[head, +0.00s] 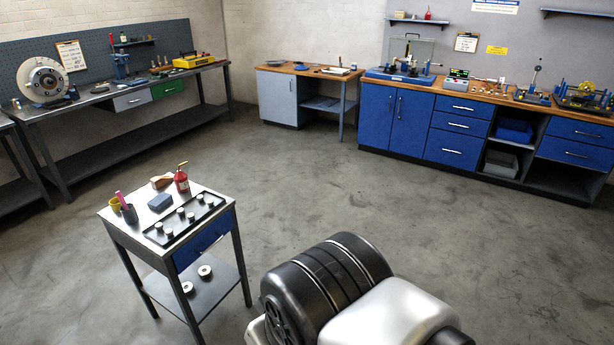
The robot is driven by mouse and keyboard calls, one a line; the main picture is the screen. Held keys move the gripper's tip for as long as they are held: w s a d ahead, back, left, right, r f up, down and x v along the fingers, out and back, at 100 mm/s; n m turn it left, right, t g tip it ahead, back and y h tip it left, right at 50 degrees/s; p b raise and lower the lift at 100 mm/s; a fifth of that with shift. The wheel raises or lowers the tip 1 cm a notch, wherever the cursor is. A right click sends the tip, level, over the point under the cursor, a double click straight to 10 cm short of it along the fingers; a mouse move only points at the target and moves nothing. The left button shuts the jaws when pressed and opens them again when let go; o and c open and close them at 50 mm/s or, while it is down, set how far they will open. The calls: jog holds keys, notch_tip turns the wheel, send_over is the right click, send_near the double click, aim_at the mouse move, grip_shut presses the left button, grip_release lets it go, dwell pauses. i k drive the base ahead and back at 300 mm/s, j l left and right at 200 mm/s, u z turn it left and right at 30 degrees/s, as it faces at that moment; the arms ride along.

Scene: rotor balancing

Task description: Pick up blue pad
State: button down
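A small blue-grey block that looks like the blue pad (160,201) lies flat on the top of a metal cart (143,221) at the lower left. It sits behind a black tray (164,239) with several small pale cylinders, and apart from the tray. Nothing covers it. Large black and silver parts of my own arm fill the bottom centre, to the right of the cart. My gripper is not in this view, so its state and its distance from the pad do not show.
Around the pad stand a red bottle (181,181), a brown block (161,182), a yellow cup (115,205) and a dark cup (130,215). Two white rings lie on the cart's lower shelf (215,289). Benches line the walls. The concrete floor (330,190) between is clear.

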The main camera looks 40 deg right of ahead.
aim_at(156, 203)
jog(key=u, duration=5.35)
jog(key=z, duration=5.35)
jog(key=i+j+z, duration=0.25)
jog(key=i+j, duration=0.15)
jog(key=i, duration=0.2)
jog(key=i+j+z, duration=0.25)
jog(key=i+j, duration=0.2)
jog(key=i, duration=0.1)
